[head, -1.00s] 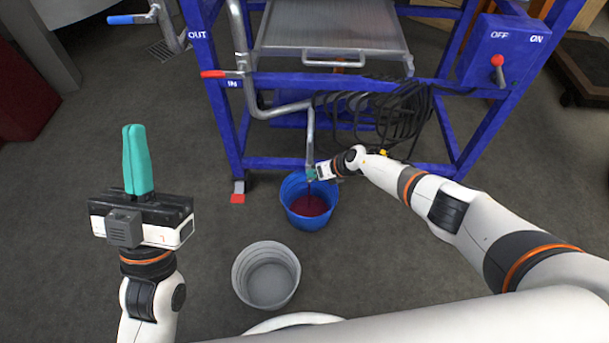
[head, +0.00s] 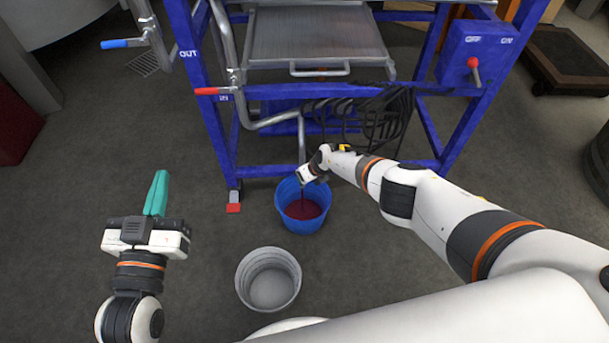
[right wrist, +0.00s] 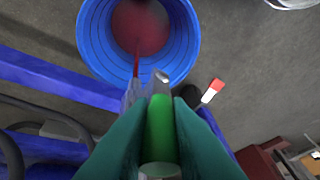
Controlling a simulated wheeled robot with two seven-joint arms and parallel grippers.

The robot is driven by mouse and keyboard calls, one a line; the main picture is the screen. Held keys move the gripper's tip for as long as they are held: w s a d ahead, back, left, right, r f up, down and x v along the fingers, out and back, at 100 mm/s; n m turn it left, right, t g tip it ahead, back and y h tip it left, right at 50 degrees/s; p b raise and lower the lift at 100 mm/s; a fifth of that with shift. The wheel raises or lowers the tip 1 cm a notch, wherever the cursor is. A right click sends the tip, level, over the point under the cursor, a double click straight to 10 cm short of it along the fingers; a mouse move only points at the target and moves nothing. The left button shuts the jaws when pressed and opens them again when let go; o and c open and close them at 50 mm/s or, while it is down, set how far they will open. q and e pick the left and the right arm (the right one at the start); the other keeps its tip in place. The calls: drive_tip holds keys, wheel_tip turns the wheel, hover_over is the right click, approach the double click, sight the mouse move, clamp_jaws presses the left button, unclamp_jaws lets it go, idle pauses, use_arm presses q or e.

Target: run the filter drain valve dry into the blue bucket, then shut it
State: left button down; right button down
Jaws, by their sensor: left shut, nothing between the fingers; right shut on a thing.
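The blue bucket (head: 301,229) stands on the floor below the frame's drain pipe and holds dark red liquid. It also shows in the right wrist view (right wrist: 92,38), where a thin red stream falls into it. My right gripper (head: 303,177) is at the pipe's lower end, just above the bucket. In the right wrist view its teal fingers are shut on the green handle of the drain valve (right wrist: 160,128). The valve is mostly hidden in the head view. My left gripper (head: 157,192) is shut and empty, at the left, away from the bucket.
A grey bucket (head: 243,283), seemingly empty, stands in front of the blue one. The blue filter frame (head: 222,140) has red (head: 207,91) and blue (head: 122,43) handles and a switch box (head: 470,55). Black cable hangs behind my right arm. Floor at the left is open.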

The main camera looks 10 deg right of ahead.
drive_tip(key=shift+s+d+f, duration=0.1)
drive_tip(key=c, duration=1.4)
unclamp_jaws()
